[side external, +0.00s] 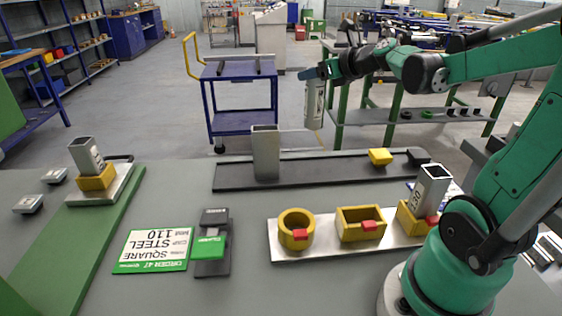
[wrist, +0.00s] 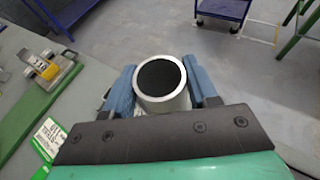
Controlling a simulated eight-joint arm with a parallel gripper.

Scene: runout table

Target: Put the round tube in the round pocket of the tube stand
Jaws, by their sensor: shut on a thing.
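My gripper (side external: 316,73) is raised over the far side of the table, its blue jaws shut on the round tube (side external: 314,108). The tube is grey, hangs about upright below the jaws and is clear of the table. In the wrist view my gripper (wrist: 163,92) grips it from both sides, and its round open end (wrist: 143,98) faces the camera. The tube stand (side external: 330,246) is a silver plate near the table's front. Its round yellow pocket (side external: 284,235), with a red tab, is at the left end and looks empty. The stand is not seen in the wrist view.
A rectangular yellow pocket (side external: 346,230) is mid-stand; a square tube (side external: 431,190) stands in the right pocket. Another tube (side external: 265,155) stands on the dark rail (side external: 330,171). A green-white card (side external: 153,251) and dark clamp (side external: 213,257) lie left of the stand.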

